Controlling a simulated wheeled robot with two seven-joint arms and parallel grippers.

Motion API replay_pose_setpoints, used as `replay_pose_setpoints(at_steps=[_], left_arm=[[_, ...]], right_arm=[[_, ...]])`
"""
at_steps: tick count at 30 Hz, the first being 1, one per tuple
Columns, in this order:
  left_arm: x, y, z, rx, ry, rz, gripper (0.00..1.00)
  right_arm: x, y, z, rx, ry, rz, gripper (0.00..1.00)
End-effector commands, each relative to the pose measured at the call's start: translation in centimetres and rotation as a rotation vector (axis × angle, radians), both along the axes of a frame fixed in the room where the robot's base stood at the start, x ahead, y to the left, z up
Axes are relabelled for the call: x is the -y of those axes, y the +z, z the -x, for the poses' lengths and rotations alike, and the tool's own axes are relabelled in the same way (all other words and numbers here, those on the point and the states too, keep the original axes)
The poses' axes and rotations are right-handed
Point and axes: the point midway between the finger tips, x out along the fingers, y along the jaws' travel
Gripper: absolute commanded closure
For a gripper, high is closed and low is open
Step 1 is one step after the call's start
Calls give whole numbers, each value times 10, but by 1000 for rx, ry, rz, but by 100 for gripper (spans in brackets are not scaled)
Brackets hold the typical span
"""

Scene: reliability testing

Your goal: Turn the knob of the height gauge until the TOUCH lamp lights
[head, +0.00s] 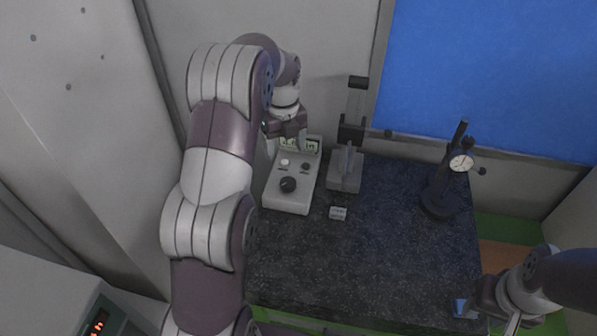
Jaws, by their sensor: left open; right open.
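A grey control box (290,202) stands at the back left of the dark stone table, with a black knob (288,184), small round buttons or lamps (285,163) and a display (313,145). I cannot tell which is the TOUCH lamp or whether it is lit. The height gauge stand (346,170) with a tall column is right beside the box. My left gripper (287,134) is open above the back edge of the box, partly covering the display, behind the knob. My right gripper (487,304) is open at the lower right, beyond the table's right edge, far from the knob.
A black dial indicator stand (438,203) with a white dial is at the table's right. A small light block (338,213) lies in front of the gauge. The table's front middle (370,265) is clear. A wall and blue panel (490,75) close off the back.

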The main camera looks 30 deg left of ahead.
Motion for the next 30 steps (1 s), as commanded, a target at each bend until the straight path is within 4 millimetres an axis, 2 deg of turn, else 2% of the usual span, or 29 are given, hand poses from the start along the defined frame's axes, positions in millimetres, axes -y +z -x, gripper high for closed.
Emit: replay_pose_setpoints(at_steps=[5, 9, 11, 13, 17, 21, 29, 30], left_arm=[[1, -28, 0, 0, -15, 0, 27], [1, -72, 0, 1, -14, 0, 27], [1, -87, 0, 3, -14, 0, 27], [1, -88, 0, -2, -13, 1, 27], [1, -108, 0, -1, -13, 1, 27], [1, -122, 0, 1, -12, 0, 27], [1, -126, 0, 3, -12, 0, 27], [1, -126, 0, 2, -12, -1, 34]], right_arm=[[0, -22, 0, 0, 0, 0, 57], [0, -58, 0, -1, 0, 0, 57], [0, -67, 0, -1, 0, 0, 57], [0, -48, 0, -1, 0, 0, 57], [0, -38, -1, 1, 0, 0, 57], [0, -35, 0, 0, 0, 0, 57], [0, -36, 0, 0, 0, 0, 57], [0, -36, 0, 0, 0, 0, 57]])
